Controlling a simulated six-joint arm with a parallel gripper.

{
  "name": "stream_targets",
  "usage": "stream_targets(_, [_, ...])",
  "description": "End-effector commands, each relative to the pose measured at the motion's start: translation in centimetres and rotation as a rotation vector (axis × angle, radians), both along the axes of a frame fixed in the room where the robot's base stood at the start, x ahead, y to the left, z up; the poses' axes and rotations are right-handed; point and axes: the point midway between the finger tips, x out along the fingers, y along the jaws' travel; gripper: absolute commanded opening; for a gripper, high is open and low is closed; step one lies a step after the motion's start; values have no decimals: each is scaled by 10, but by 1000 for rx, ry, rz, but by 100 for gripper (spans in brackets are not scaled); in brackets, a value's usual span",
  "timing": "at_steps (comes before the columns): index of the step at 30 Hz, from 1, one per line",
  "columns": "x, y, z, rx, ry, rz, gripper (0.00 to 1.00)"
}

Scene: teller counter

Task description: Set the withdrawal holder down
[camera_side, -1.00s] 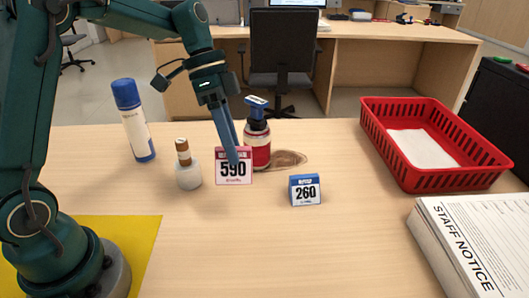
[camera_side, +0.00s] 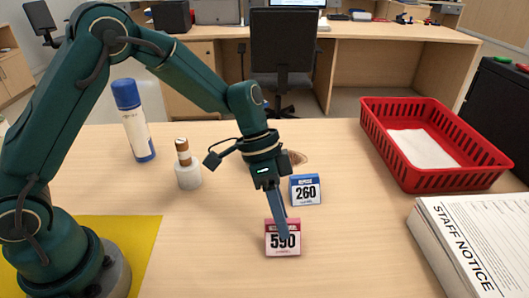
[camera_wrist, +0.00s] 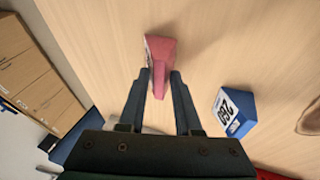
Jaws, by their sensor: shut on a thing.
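The pink-red number holder marked 590 (camera_side: 282,240) is in my gripper (camera_side: 284,230), upright with its white face toward the side camera. In the wrist view the holder (camera_wrist: 161,58) sits between the two dark fingers of my gripper (camera_wrist: 159,82), which are shut on it. It is low over the counter (camera_side: 190,235); I cannot tell whether its base touches. The small print on its top band is too small to read. The blue holder marked 260 (camera_side: 305,190) stands behind it and slightly right, apart from it; it also shows in the wrist view (camera_wrist: 233,114).
A glue stick (camera_side: 134,120) and a white pot with a brown-topped item (camera_side: 187,168) stand at the left. A red basket (camera_side: 367,128) and a staff notice stack (camera_side: 470,240) are at the right. My arm hides the pump bottle. The front middle counter is clear.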

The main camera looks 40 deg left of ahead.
Motion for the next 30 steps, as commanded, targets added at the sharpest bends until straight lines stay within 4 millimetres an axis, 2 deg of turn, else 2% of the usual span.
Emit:
stream_targets(11, [0, 0, -5, 0, 0, -1, 0])
stream_targets(12, [0, 0, -5, -1, -1, -1, 36])
stream_targets(14, [0, 0, -5, 0, -2, 0, 59])
stream_targets(15, [0, 0, -5, 0, -2, 0, 63])
stream_targets(25, [0, 0, -2, -1, -3, -1, 63])
stream_targets(30, [3, 8, 16, -2, -8, 1, 63])
